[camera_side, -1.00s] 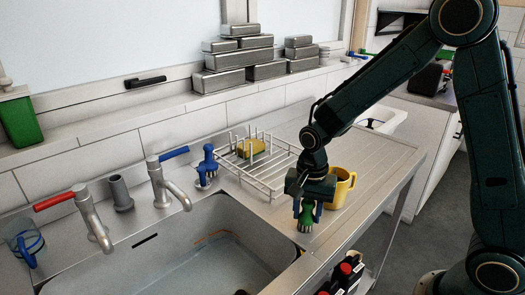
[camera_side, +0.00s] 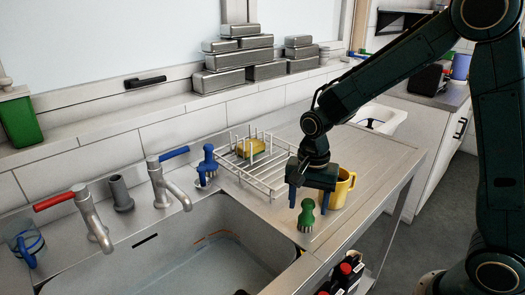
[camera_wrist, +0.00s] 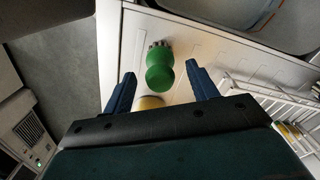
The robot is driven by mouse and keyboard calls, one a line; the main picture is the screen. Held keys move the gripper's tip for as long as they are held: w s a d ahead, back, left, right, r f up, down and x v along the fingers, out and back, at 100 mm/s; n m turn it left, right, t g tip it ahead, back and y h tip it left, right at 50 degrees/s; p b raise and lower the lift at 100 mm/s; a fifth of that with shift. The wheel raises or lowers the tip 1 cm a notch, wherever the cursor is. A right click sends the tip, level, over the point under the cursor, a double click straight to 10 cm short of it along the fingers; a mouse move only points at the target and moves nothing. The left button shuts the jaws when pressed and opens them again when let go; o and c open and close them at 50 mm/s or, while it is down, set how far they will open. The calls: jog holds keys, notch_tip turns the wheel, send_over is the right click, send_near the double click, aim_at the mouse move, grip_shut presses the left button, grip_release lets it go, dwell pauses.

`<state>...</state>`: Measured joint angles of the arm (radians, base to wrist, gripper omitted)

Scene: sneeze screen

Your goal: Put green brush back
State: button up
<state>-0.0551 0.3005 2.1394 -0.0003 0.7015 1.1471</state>
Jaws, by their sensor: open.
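The green brush (camera_side: 307,214) stands upright, bristles down, on the steel drainboard near the sink's right edge. My gripper (camera_side: 308,204) is open above it, with its fingers around or just above the brush's top. In the wrist view the green brush (camera_wrist: 160,68) shows beyond and between the two blue fingertips (camera_wrist: 160,85), apart from both. A blue brush (camera_side: 208,166) stands upright at the back of the sink, left of the rack.
A yellow mug (camera_side: 342,188) stands close behind and right of my gripper. A wire rack (camera_side: 262,172) holding a yellow-green sponge (camera_side: 250,148) is behind left. The sink basin (camera_side: 205,255) lies to the left.

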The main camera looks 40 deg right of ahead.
notch_tip(320, 180, up, 8)
jog(key=shift+r, duration=0.5)
dwell(0.5)
jog(key=shift+s+r+n, duration=0.3)
jog(key=shift+s+r, duration=0.05)
jog(key=shift+r, duration=0.05)
jog(key=s+d+r+n+t, duration=0.1)
jog(key=s+r+n+t, duration=0.1)
jog(key=s+n, duration=0.4)
jog(key=s+d+r+n+t, duration=0.1)
jog(key=s+r+n+t, duration=0.2)
jog(key=s+n, duration=0.3)
jog(key=s+r, duration=0.1)
jog(key=s, duration=0.4)
jog(key=shift+s+r+t, duration=0.25)
jog(key=shift+t, duration=0.05)
